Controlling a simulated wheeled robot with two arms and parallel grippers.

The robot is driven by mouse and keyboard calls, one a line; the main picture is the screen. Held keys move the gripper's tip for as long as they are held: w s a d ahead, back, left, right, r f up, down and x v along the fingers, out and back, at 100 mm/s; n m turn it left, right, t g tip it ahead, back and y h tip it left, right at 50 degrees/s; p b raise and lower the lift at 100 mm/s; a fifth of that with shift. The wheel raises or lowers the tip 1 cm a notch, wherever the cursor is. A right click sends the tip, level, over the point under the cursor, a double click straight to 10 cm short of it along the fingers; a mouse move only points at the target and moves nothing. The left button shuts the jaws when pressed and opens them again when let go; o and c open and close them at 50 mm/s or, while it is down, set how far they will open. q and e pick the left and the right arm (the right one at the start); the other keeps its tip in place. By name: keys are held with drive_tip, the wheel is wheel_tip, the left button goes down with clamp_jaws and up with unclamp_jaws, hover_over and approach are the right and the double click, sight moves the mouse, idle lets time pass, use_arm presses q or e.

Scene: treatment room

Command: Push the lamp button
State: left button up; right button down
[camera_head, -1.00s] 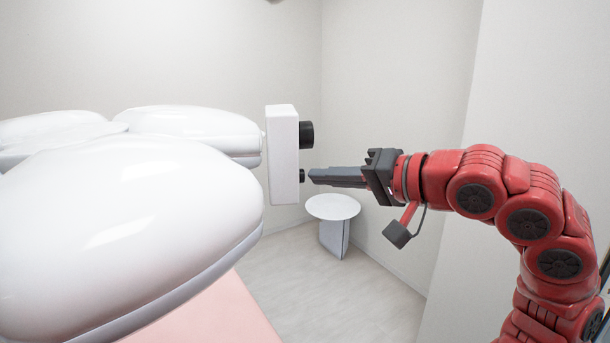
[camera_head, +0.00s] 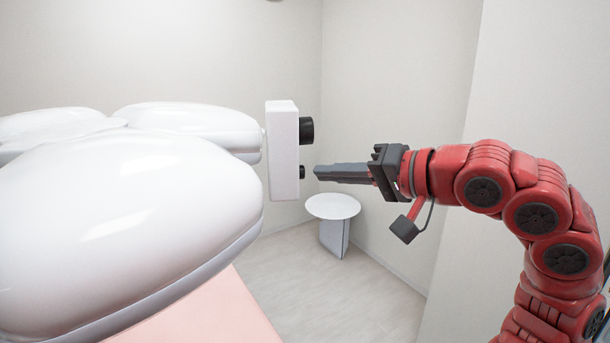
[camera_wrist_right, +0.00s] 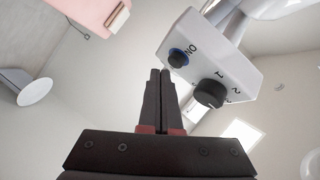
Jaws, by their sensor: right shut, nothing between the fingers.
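The lamp (camera_head: 130,210) has large white rounded heads at the left of the head view. Its white control box (camera_head: 283,150) carries a large black knob (camera_head: 306,130) above and a small dark button (camera_head: 302,172) below. In the right wrist view the button (camera_wrist_right: 178,58) has a blue ring beside the word ON, and the knob (camera_wrist_right: 209,93) has numbers around it. My right gripper (camera_head: 316,172) is shut and empty, its tips a small gap to the right of the button. The shut fingers also show in the right wrist view (camera_wrist_right: 160,75). My left gripper is not in view.
A small round white table (camera_head: 333,207) stands on the floor below and behind the control box. A pink surface (camera_head: 215,315) lies under the lamp heads. Bare walls are behind and to the right of my right arm.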

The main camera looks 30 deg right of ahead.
drive_tip(key=shift+d, duration=0.2)
drive_tip(key=shift+s, duration=0.1)
drive_tip(key=d, duration=0.2)
drive_tip(key=s+d+b, duration=0.2)
drive_tip(key=d, duration=0.1)
drive_tip(key=shift+d, duration=0.3)
drive_tip(key=shift+a+f, duration=0.1)
idle(0.3)
